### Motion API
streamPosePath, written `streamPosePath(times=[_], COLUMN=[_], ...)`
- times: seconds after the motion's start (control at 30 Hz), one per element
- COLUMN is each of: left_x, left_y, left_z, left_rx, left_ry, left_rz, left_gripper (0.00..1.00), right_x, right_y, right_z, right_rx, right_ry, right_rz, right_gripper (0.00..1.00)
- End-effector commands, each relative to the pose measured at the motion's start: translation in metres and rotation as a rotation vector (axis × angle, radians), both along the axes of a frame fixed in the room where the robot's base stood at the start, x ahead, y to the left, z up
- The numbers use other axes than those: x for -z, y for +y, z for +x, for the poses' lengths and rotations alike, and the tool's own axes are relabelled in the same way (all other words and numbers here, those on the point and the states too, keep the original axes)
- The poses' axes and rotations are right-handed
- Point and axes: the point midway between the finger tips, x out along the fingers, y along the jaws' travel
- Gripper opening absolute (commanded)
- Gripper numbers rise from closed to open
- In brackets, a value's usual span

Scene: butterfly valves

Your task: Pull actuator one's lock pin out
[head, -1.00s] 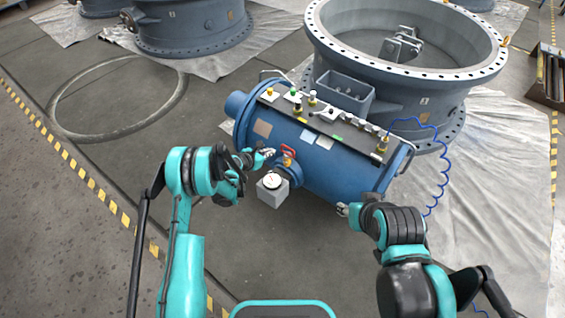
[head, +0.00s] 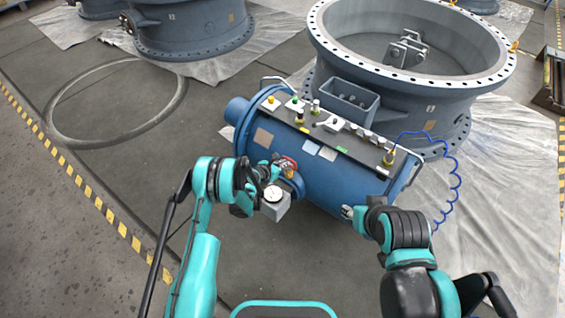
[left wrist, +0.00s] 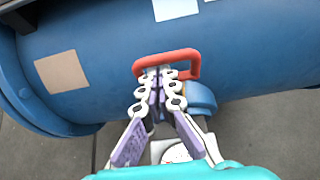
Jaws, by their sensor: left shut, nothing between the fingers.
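The blue actuator (head: 320,175) is a horizontal cylinder in the middle of the head view. A red loop handle (head: 288,164), which looks like the lock pin's, is on its near side above a white-faced gauge (head: 273,194). In the left wrist view the red handle (left wrist: 187,56) crosses the picture at my left fingertips. My left gripper (left wrist: 160,72) is shut with nothing between its fingers; its tips overlap the handle's left part. I cannot tell whether they touch it. The pin's shaft is hidden. My right gripper (head: 349,212) is by the cylinder's lower right side, its fingers too small to read.
A large grey valve ring (head: 425,85) stands behind the actuator. Knobs and fittings line the actuator's top, and a blue coiled hose (head: 455,175) hangs at its right. The floor (head: 130,175) to the left is clear apart from a thin ring.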

Motion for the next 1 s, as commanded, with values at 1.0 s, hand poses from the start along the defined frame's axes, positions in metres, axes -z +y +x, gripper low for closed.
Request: streamPosePath(times=[1.0], left_x=[-0.05], left_y=[0.003], left_z=[0.002], left_rx=[-0.004], left_ry=[-0.005], left_rz=[-0.004], left_gripper=[0.0], right_x=[-0.016], right_y=[0.0], right_z=[0.0], right_rx=[0.0], right_ry=[0.0], right_rz=[0.0], right_gripper=[0.4])
